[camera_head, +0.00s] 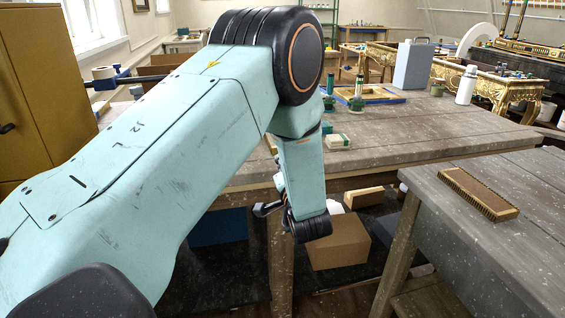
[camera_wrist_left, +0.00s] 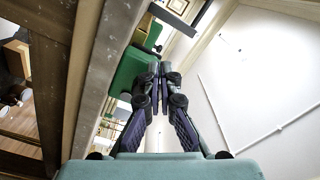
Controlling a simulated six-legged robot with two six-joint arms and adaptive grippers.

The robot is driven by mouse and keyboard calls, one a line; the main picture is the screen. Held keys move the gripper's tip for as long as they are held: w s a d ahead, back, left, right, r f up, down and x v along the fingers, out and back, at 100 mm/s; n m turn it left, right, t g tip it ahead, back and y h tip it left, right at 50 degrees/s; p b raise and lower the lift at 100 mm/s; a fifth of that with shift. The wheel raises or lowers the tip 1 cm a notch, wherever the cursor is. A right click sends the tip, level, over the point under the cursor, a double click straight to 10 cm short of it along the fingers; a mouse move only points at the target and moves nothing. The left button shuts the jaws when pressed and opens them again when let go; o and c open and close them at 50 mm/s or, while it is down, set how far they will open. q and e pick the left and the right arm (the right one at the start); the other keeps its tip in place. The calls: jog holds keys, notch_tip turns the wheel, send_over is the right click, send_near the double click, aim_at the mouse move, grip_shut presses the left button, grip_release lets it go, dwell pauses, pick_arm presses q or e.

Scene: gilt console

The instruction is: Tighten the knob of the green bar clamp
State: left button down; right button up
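I cannot clearly make out a green bar clamp or its knob in the head view. Small green pieces (camera_head: 328,103) stand on the far workbench just behind my arm, too small to identify. In the left wrist view a green surface (camera_wrist_left: 133,73) lies left of the fingers; I cannot tell what it belongs to. My left arm crosses the head view and bends down before the bench, and its gripper is not clearly visible there. In the left wrist view my left gripper (camera_wrist_left: 161,70) has its fingertips together, with nothing visible between them. My right gripper is not in view.
A blue clamp-like tool (camera_head: 118,76) with a beige round part is left of my arm. A brush (camera_head: 478,192) lies on the near right bench (camera_head: 500,245). A cardboard box (camera_head: 337,243) sits below. A white bottle (camera_head: 466,86) stands at the far bench's right.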

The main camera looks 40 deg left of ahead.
pick_arm(q)
jog(key=shift+s, duration=0.2)
jog(key=p+v, duration=0.2)
jog(key=v, duration=0.4)
jog(key=shift+a+f, duration=0.1)
jog(key=w+a+f+b, duration=0.2)
jog(key=w+a+b, duration=0.1)
jog(key=w+b, duration=0.2)
jog(key=shift+w+a+f, duration=0.15)
jog(key=shift+f, duration=0.1)
dwell(0.8)
jog(key=shift+w, duration=0.1)
